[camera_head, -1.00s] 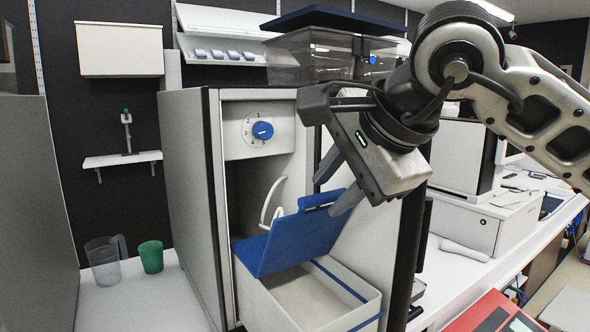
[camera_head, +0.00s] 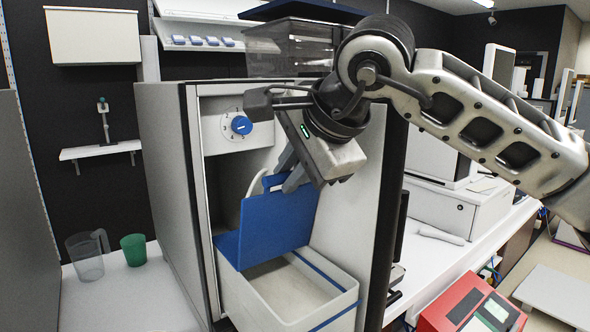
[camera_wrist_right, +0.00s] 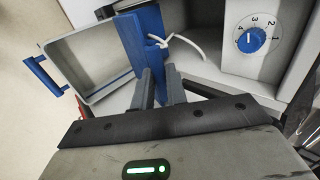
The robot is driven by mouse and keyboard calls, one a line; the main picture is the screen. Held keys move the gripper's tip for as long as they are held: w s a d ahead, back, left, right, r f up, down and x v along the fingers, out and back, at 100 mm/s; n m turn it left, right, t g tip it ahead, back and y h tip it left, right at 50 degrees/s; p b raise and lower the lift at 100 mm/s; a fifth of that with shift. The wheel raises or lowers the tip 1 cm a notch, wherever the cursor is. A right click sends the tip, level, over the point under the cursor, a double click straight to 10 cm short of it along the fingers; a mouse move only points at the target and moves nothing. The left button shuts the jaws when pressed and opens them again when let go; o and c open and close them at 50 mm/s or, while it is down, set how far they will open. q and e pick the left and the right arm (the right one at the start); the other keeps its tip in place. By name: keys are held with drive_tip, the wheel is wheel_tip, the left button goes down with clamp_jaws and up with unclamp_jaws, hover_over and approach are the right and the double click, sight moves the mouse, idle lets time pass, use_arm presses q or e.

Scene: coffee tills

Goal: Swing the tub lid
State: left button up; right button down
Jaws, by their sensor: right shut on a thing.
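The blue tub lid (camera_head: 275,226) is tilted steeply up over the back of the white tub (camera_head: 290,318), whose inside shows at the front. My right gripper (camera_head: 288,182) is shut on the upper edge of the lid. In the right wrist view, the right gripper's fingers (camera_wrist_right: 158,82) meet the blue lid (camera_wrist_right: 140,42), which is seen nearly edge-on. The open white tub (camera_wrist_right: 88,50) lies to its left there. My left gripper is not in view.
A cabinet with a blue dial (camera_head: 241,125) stands around the tub, and a white cable loop (camera_wrist_right: 186,45) is close by the lid. A clear jug (camera_head: 87,257) and a green cup (camera_head: 134,249) stand on the left counter. A red card terminal (camera_head: 468,306) is at front right.

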drive_tip(key=shift+w+a+r+p, duration=0.2)
drive_tip(key=shift+w+a+p, duration=0.1)
drive_tip(key=shift+w+p, duration=0.1)
drive_tip(key=shift+w+a+r+p, duration=0.1)
drive_tip(key=shift+w+a+p, duration=0.4)
drive_tip(key=shift+w, duration=0.2)
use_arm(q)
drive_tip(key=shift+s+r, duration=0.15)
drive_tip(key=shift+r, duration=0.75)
use_arm(e)
drive_tip(key=shift+w+a, duration=0.3)
drive_tip(key=shift+w, duration=0.1)
use_arm(q)
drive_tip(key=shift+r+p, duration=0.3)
drive_tip(key=shift+p, duration=0.05)
use_arm(e)
drive_tip(key=shift+w+a+f, duration=0.1)
drive_tip(key=shift+w+a, duration=0.4)
drive_tip(key=shift+w, duration=0.2)
drive_tip(key=shift+w+a+f, duration=0.1)
drive_tip(key=shift+w+a, duration=0.4)
drive_tip(key=shift+w, duration=0.25)
